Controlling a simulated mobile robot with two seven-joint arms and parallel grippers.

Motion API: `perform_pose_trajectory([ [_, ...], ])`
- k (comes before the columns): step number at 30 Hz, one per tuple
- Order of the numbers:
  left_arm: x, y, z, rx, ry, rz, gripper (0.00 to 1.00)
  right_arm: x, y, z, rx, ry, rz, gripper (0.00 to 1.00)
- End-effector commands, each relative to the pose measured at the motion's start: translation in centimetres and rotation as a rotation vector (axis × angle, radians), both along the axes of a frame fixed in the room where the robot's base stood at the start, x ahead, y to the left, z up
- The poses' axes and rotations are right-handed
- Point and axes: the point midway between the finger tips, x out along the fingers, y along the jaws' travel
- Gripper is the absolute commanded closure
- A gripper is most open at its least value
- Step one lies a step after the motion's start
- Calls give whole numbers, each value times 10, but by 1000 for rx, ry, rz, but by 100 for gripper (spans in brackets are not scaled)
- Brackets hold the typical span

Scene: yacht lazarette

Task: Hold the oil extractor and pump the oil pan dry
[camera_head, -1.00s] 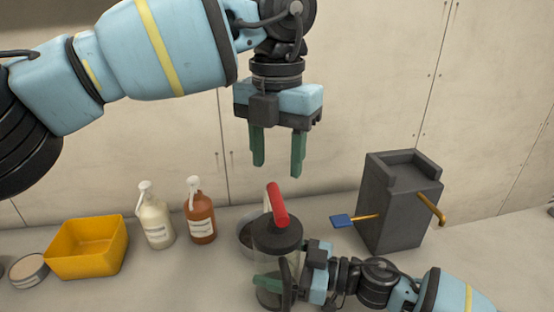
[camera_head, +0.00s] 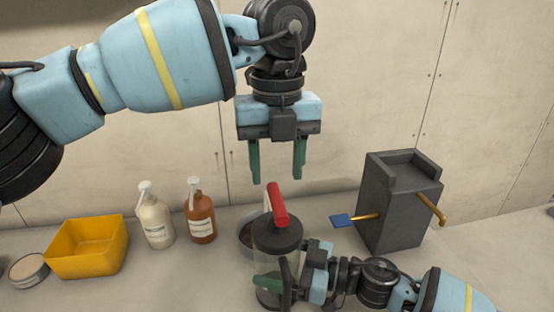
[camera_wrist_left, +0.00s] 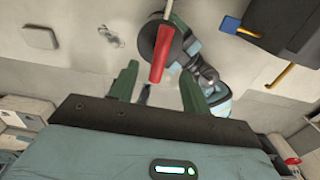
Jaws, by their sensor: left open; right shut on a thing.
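The oil extractor (camera_head: 277,236) is a clear cylinder with a dark lid and a red pump handle (camera_head: 278,204) on top. It stands upright on the counter. My right gripper (camera_head: 272,286) is shut on its lower body from the right. My left gripper (camera_head: 276,178) is open and empty, pointing down just above the red handle. In the left wrist view the red handle (camera_wrist_left: 159,54) shows beyond and between the open fingers (camera_wrist_left: 157,82). A round dark pan (camera_head: 246,234), likely the oil pan, sits behind the extractor and is mostly hidden by it.
A yellow bin (camera_head: 88,247), a round tin (camera_head: 29,271), a cream pump bottle (camera_head: 156,222) and a brown pump bottle (camera_head: 201,216) stand to the left. A dark grey block (camera_head: 397,205) with a blue-ended lever (camera_head: 342,220) stands to the right. The wall is close behind.

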Motion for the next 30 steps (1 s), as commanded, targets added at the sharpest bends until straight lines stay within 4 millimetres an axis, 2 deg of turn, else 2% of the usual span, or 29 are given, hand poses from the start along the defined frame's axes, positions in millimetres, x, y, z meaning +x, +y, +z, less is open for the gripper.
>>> perform_pose_trajectory([
  [18, 0, 0, -52, 1, 1, -1, 53, 0, 0, 0, 1, 0, 0, 51],
  [30, 0, 1, -73, 0, 1, 1, 53, 0, 0, 1, 1, -1, 0, 51],
])
